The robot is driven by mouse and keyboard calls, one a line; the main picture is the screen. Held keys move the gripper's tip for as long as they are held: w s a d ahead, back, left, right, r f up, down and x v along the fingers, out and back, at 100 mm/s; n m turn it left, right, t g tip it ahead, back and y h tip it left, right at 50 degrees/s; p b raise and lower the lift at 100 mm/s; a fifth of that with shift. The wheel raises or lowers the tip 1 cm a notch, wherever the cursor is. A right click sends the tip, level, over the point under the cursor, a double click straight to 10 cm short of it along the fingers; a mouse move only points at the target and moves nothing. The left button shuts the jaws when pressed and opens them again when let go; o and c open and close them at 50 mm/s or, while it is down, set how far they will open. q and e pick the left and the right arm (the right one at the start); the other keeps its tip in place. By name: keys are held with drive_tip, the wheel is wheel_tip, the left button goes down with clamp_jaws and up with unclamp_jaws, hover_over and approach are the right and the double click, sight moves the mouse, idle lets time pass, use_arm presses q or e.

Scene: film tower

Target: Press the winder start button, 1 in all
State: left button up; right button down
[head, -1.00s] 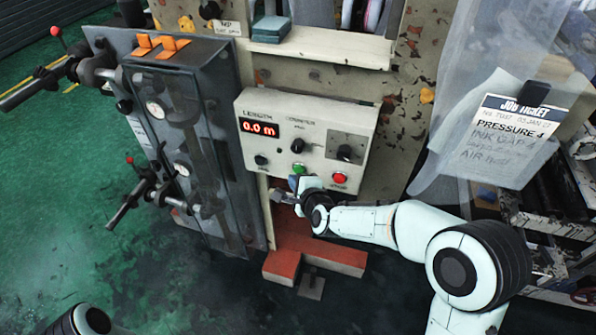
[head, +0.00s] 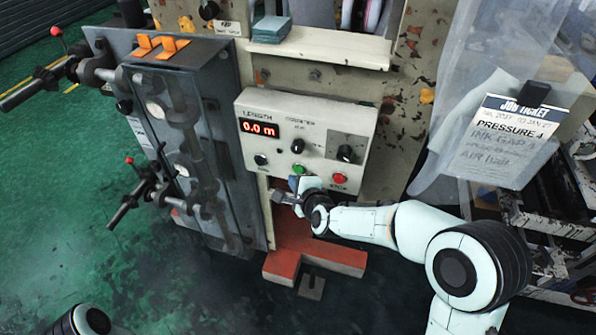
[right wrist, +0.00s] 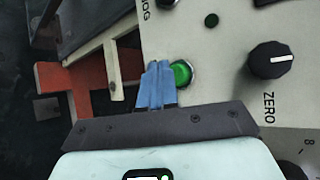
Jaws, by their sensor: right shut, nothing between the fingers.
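The green button (head: 299,169) sits on the lower edge of the pale winder control panel (head: 262,101). Its label cannot be read. My right gripper (head: 296,184) is shut and empty, just below the green button in the head view. In the right wrist view its blue fingertips (right wrist: 160,80) are together beside the green button (right wrist: 182,73), overlapping its edge in the picture. I cannot tell whether they touch it. The panel's red display (head: 260,129) reads 0.0 m. My left gripper is out of view.
A red button (head: 340,178) is right of the green one. Black knobs (head: 297,146) sit above. A grey cabinet with levers (head: 185,130) stands left, and a clear sheet with a job ticket (head: 513,125) hangs right. A red bracket (head: 285,266) lies below.

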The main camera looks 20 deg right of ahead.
idle(0.7)
drive_tip(key=shift+w+d+b, duration=0.25)
drive_tip(key=shift+w+b, duration=0.1)
drive_tip(key=shift+b, duration=0.1)
